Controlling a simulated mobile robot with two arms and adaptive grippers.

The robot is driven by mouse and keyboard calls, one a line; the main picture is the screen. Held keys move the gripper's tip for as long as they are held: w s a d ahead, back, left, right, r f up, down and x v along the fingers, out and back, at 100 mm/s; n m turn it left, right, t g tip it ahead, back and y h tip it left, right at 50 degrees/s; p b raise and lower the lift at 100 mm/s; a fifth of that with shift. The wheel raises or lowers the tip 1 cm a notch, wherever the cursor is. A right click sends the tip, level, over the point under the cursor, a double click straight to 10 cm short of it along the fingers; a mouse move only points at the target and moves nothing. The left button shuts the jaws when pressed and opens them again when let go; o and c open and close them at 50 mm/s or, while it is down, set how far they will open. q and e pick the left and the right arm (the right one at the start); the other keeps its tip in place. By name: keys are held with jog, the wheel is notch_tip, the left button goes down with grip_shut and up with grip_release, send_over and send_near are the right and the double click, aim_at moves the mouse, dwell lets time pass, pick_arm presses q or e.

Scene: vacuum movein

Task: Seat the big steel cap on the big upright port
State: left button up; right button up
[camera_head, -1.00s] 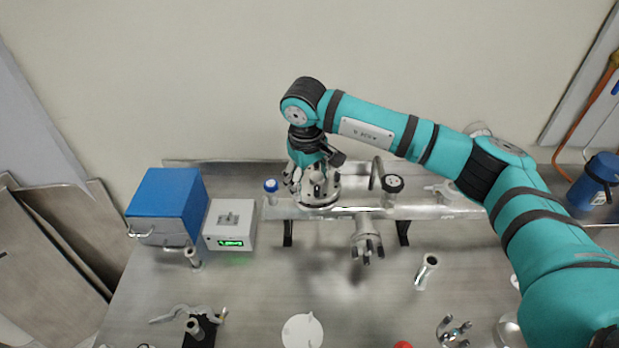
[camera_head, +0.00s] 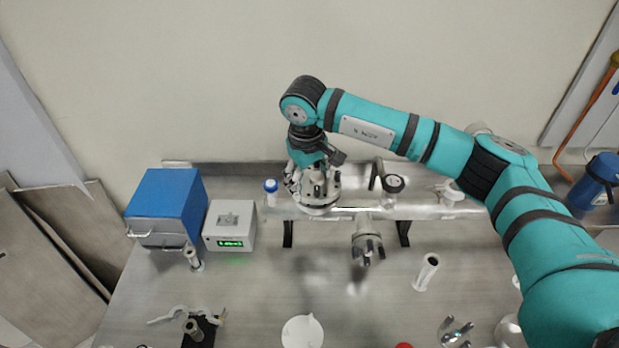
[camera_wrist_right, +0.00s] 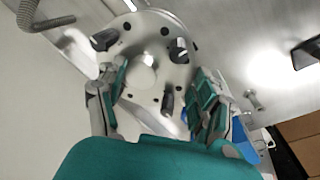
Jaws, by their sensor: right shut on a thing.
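My right gripper (camera_head: 308,180) reaches down from above at the upright port on the steel pipe. In the right wrist view, its fingers (camera_wrist_right: 155,92) are on either side of the round knob of the big steel cap (camera_wrist_right: 150,45), and it is shut on the cap. The cap (camera_head: 328,190) is a flat steel disc with several dark clamp bolts standing around its rim. The big upright port (camera_head: 318,209) is mostly hidden under the cap and gripper. I cannot tell whether a gap is left between them. My left gripper is not in view.
The steel pipe (camera_head: 440,211) lies across the bench with a black-knobbed valve (camera_head: 393,184), a blue-topped fitting (camera_head: 270,191) and a front port (camera_head: 367,243). A blue box (camera_head: 167,203) and a white display unit (camera_head: 230,226) stand left. Loose parts lie in front.

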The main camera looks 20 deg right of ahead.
jog(key=shift+w+f+b, duration=0.1)
jog(key=shift+f+b, duration=0.2)
jog(key=shift+b, duration=0.15)
dwell(0.7)
jog(key=o, duration=1.5)
jog(key=shift+o, duration=0.2)
jog(key=shift+s+f, duration=0.2)
jog(key=shift+f, duration=0.05)
notch_tip(320, 180, up, 12)
jog(key=s+a, duration=0.1)
jog(key=shift+s+r, duration=0.15)
jog(key=shift+s, duration=0.05)
